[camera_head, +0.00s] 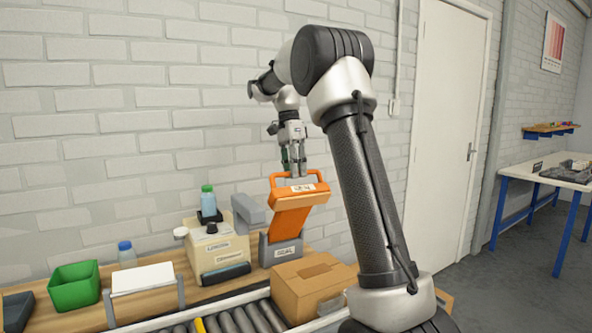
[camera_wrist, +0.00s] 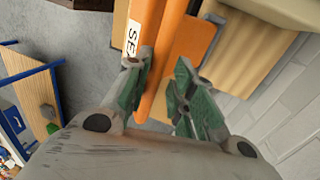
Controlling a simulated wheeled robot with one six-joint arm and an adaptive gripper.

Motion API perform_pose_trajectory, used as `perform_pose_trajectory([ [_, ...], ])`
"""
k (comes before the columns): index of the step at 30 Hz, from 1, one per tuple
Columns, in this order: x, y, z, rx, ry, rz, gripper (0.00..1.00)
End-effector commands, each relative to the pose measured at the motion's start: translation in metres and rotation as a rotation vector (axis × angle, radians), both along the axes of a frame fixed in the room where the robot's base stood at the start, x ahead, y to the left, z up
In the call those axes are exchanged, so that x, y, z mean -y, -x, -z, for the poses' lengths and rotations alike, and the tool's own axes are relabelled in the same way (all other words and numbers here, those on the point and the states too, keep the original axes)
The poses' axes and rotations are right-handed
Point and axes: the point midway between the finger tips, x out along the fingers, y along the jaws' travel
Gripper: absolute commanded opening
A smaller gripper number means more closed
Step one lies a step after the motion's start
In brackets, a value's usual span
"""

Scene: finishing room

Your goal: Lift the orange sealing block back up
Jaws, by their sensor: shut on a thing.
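My gripper (camera_head: 293,172) is at this handle, reaching down from above. In the wrist view the orange bar (camera_wrist: 164,52) runs between the green-padded fingers of my gripper (camera_wrist: 158,100), which are shut on it. Part of its white label shows beside the left finger. The exact finger contact is hard to see.
A brown carton (camera_head: 305,292) sits on the roller conveyor (camera_head: 238,321), close in front of the sealer. On the wooden bench are a cream machine (camera_head: 215,250), a green bin (camera_head: 74,287) and a white-topped stand (camera_head: 143,278). A brick wall is close behind.

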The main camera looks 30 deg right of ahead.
Motion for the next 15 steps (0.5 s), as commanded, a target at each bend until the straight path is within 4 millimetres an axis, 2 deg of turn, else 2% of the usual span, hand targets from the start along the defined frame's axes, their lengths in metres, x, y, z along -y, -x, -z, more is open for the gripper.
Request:
perform_pose_trajectory([
  [1,-0.0013,-0.0081,-0.0025,0.032,0.003,-0.003,0.0],
  [4,-0.0014,-0.008,-0.003,0.032,0.003,-0.004,0.0],
  [5,-0.0014,-0.0081,-0.0031,0.033,0.003,-0.004,0.26],
  [6,-0.0014,-0.0079,-0.0033,0.032,0.004,-0.004,0.34],
  [15,-0.0008,-0.0068,-0.0036,0.031,0.004,-0.003,0.35],
])
